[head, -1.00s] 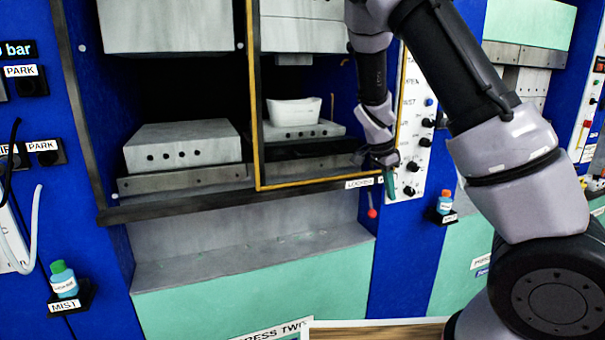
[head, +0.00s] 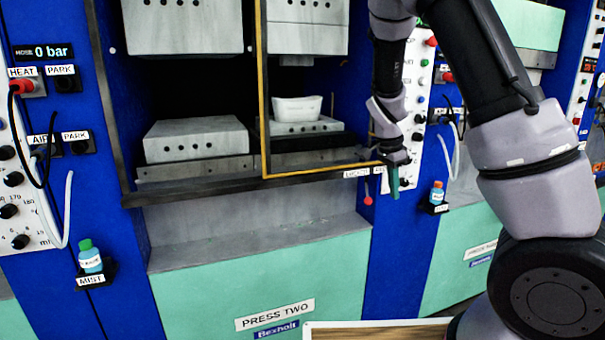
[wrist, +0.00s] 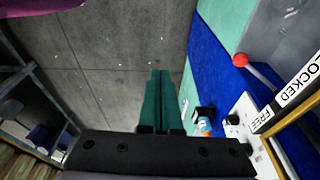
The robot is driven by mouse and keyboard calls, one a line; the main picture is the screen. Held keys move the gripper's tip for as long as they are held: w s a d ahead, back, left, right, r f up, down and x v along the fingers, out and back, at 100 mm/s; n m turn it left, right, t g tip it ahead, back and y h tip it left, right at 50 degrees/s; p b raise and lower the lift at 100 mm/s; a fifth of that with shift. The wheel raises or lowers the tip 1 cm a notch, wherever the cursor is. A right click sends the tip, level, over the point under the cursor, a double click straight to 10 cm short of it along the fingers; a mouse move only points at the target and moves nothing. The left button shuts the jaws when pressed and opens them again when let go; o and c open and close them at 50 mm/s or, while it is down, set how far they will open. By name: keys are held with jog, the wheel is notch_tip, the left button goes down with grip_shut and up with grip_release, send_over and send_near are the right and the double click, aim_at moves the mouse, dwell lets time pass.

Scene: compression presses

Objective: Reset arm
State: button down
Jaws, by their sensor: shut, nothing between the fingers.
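My gripper (head: 393,181) hangs in front of Press Two, pointing down, beside the press's right-hand control panel (head: 414,95). Its green fingers (wrist: 158,100) lie together in the wrist view, shut and with nothing between them. The red-tipped lever (head: 368,200) of the press is just left of my fingers and apart from them; its red knob (wrist: 240,60) also shows in the wrist view. The LOCKED label (wrist: 300,80) and the FREE label (wrist: 262,118) are at the right of the wrist view.
Press Two holds a white tray-like piece (head: 297,108) on its right lower block, behind a yellow-edged frame (head: 263,95). A green-capped bottle (head: 90,257) stands at left, an orange-capped bottle (head: 437,192) at right. Open grey floor (wrist: 105,60) lies below my gripper.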

jog(key=s+r+n+t+y, duration=0.4)
jog(key=s+r+n, duration=0.6)
jog(key=s+r, duration=1.1)
notch_tip(320, 180, up, 3)
jog(key=shift+s+a+r+n+t, duration=0.1)
jog(key=shift+s+a+n+t, duration=0.15)
jog(key=shift+t, duration=0.95)
